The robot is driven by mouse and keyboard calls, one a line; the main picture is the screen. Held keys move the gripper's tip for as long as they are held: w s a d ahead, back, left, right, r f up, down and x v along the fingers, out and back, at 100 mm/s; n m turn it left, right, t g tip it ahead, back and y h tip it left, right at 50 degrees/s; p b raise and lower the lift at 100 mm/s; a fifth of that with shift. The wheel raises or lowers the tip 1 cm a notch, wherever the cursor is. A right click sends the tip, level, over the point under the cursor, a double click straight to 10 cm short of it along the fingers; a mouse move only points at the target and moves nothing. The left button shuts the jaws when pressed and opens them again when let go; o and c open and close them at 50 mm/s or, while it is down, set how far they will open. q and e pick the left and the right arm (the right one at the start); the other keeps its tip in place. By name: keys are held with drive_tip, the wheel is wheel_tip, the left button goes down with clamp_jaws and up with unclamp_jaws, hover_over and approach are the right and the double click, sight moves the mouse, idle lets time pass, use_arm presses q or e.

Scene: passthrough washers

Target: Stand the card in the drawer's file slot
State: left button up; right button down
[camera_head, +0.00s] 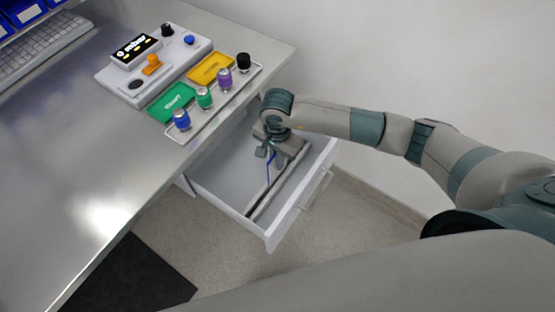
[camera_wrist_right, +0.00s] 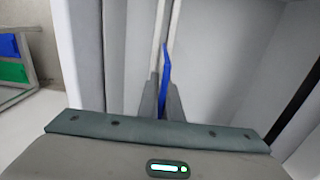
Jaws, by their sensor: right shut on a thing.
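My right gripper (camera_head: 268,150) is inside the open drawer (camera_head: 215,180), pointing down. It is shut on a thin blue card (camera_head: 269,170), which shows nearly edge-on. In the right wrist view the blue card (camera_wrist_right: 166,72) stands up between the two fingers of my right gripper (camera_wrist_right: 162,100). The file slot (camera_head: 279,186) is a narrow dark strip between walls along the drawer's front side. The card is beside or over this slot; I cannot tell whether its lower edge is inside. My left gripper is not in view.
The metal table (camera_head: 90,150) stands over the drawer's left. The drawer's handle (camera_head: 318,190) faces right. The drawer's left part looks empty.

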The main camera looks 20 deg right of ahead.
drive_tip(key=shift+b, duration=0.3)
idle(0.6)
drive_tip(key=shift+f+b, duration=2.15)
idle(0.5)
drive_tip(key=shift+d+f+b, duration=0.2)
drive_tip(key=shift+f+b, duration=0.15)
drive_tip(key=shift+f, duration=0.05)
